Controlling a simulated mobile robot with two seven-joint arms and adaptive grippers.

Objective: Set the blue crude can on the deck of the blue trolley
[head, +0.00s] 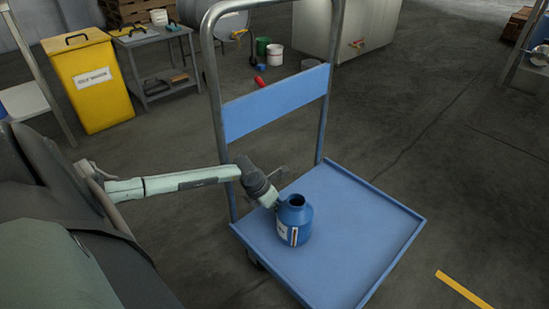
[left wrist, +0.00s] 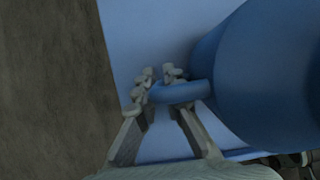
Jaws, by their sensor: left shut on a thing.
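The blue crude can (head: 294,221) is upright at the left part of the blue trolley's deck (head: 350,220) in the head view. It looks to be on or just above the deck; I cannot tell which. My left gripper (head: 274,199) is at the can's upper left side. In the left wrist view, the left gripper (left wrist: 160,85) is shut on the can's blue handle (left wrist: 180,92), with the can's body (left wrist: 270,70) to the right. The deck (left wrist: 150,35) shows behind the fingers. My right gripper is not in view.
The trolley's grey push frame with a blue panel (head: 275,100) rises behind the deck. A yellow bin (head: 90,85) and a grey workbench (head: 160,70) stand at the back left. The right of the deck is bare. A yellow floor line (head: 463,289) lies at lower right.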

